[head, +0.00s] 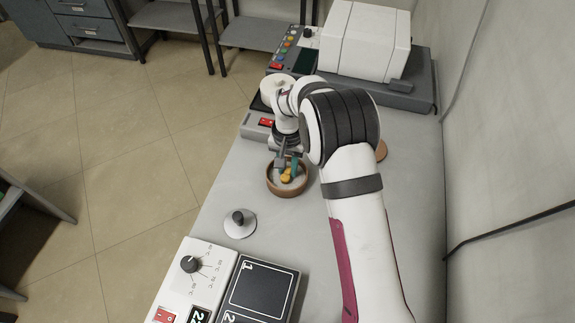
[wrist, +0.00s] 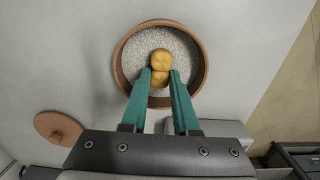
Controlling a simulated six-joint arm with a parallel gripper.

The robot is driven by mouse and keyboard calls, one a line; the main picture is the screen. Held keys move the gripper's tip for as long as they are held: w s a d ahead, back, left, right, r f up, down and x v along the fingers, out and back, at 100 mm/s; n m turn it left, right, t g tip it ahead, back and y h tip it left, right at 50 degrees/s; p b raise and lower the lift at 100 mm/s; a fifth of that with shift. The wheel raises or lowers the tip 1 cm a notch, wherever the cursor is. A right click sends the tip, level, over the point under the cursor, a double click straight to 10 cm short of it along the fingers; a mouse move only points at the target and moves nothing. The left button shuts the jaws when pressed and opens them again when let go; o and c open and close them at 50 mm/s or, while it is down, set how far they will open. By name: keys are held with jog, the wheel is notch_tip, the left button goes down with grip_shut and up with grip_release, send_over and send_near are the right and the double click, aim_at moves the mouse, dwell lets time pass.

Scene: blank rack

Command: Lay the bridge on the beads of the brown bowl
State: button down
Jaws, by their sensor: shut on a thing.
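The brown bowl (head: 287,189) stands on the grey bench and holds pale grey beads (head: 297,183). In the wrist view its round rim (wrist: 121,55) surrounds the beads (wrist: 185,48). The yellow-orange bridge (head: 286,175) is a small lumpy piece over the bowl. In the wrist view the bridge (wrist: 160,62) extends forward from between the teal fingertips. My gripper (wrist: 160,78) is shut on its near end; in the head view my gripper (head: 288,165) reaches down into the bowl area. I cannot tell whether the bridge touches the beads. The near end is partly hidden by the fingers.
A white disc with a dark knob (head: 239,222) lies in front of the bowl. A brown disc (head: 381,150) lies to the right, partly behind my arm. A dial unit (head: 197,265) and dark panel (head: 262,287) are at the front. Devices (head: 370,40) stand behind.

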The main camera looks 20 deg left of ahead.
jog(key=shift+c, duration=1.4)
grip_release()
jog(key=shift+r, duration=3.45)
